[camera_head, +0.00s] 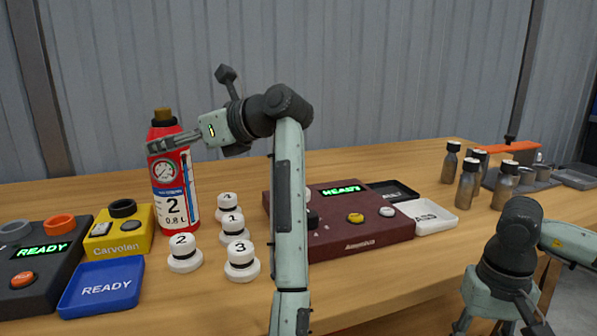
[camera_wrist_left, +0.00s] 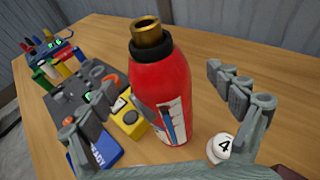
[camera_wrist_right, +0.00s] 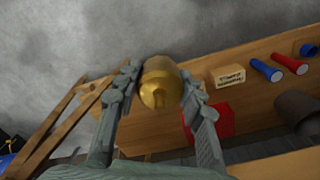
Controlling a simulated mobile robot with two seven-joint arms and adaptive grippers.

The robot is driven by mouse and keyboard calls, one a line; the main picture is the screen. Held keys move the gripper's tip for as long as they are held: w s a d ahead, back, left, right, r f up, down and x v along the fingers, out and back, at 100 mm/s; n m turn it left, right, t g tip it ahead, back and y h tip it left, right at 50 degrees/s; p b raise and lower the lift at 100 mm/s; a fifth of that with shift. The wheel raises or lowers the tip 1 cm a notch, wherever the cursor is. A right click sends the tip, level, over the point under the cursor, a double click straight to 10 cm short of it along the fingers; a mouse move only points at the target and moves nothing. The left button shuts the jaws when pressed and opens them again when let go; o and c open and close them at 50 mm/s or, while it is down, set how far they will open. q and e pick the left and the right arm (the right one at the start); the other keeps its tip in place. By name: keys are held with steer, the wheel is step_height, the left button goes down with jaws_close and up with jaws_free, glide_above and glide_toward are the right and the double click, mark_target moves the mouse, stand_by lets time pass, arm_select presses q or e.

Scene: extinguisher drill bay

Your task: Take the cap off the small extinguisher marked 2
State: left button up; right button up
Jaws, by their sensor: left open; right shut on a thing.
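The red extinguisher marked 2 (camera_head: 174,206) stands upright on the table at the left. Its black collar carries a brass-coloured neck piece (camera_head: 163,114), which shows bare and ring-like in the left wrist view (camera_wrist_left: 146,32). My left gripper (camera_head: 160,146) reaches it from the right at upper-body height. In the left wrist view its open fingers stand either side of the red body (camera_wrist_left: 160,85), apart from it. My right gripper (camera_wrist_right: 160,88) is shut on a golden round piece (camera_wrist_right: 161,72), away from the extinguisher; I cannot tell whether this is the cap.
Several white numbered knobs (camera_head: 241,262) stand right of the extinguisher. A yellow box (camera_head: 118,238) and a blue tray (camera_head: 101,288) lie left. A dark red console (camera_head: 362,232), white tray (camera_head: 430,216) and several small bottles (camera_head: 468,186) stand farther right. Bare wood lies behind.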

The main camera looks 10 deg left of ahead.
arm_select(q)
steer(key=x, duration=0.3)
steer(key=shift+a+r, duration=0.1)
steer(key=shift+r, duration=0.05)
steer(key=shift+c, duration=0.4)
steer(key=c, duration=1.9)
steer(key=shift+r, duration=0.25)
